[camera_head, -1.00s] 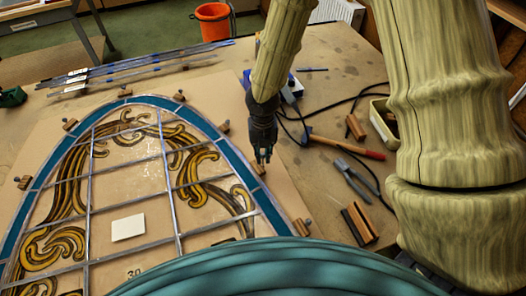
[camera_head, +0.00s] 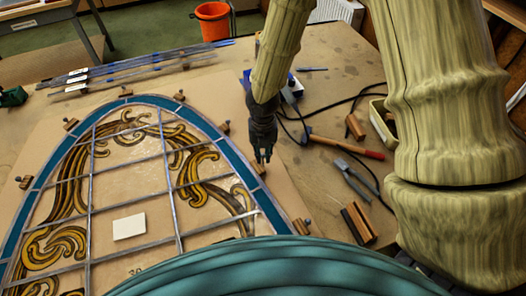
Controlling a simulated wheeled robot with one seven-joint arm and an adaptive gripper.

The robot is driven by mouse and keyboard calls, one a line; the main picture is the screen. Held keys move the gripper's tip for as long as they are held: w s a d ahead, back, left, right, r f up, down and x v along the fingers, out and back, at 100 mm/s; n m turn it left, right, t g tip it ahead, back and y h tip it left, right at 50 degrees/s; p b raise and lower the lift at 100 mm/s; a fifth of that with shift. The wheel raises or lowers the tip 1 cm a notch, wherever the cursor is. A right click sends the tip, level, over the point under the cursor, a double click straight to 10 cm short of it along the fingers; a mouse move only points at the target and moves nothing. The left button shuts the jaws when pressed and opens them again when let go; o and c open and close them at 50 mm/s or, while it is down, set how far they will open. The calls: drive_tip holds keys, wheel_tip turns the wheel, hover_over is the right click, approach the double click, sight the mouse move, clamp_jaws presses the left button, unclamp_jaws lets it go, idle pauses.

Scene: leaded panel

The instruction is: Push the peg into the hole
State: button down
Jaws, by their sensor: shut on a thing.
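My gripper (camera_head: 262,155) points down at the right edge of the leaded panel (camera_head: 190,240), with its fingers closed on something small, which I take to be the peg. The peg is too small and too covered by the fingers to make out. A small wooden block (camera_head: 259,169) lies right under the fingertips, against the panel's blue border. The hole is not visible; I cannot tell whether the peg is in it or above it.
Other wooden blocks with dark knobs line the panel's edge, such as one (camera_head: 301,227) lower right. A hammer (camera_head: 345,147), pliers (camera_head: 352,180) and dark cables lie to the right. A white card (camera_head: 129,227) lies on the panel.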

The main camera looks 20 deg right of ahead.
sight(263, 155)
drive_tip(key=shift+f+b, duration=0.5)
drive_tip(key=shift+f, duration=0.55)
drive_tip(key=c, duration=1.4)
unclamp_jaws()
drive_tip(key=shift+r, duration=0.1)
wheel_tip(263, 155, up, 12)
drive_tip(key=shift+f, duration=0.1)
drive_tip(key=shift+s, duration=0.1)
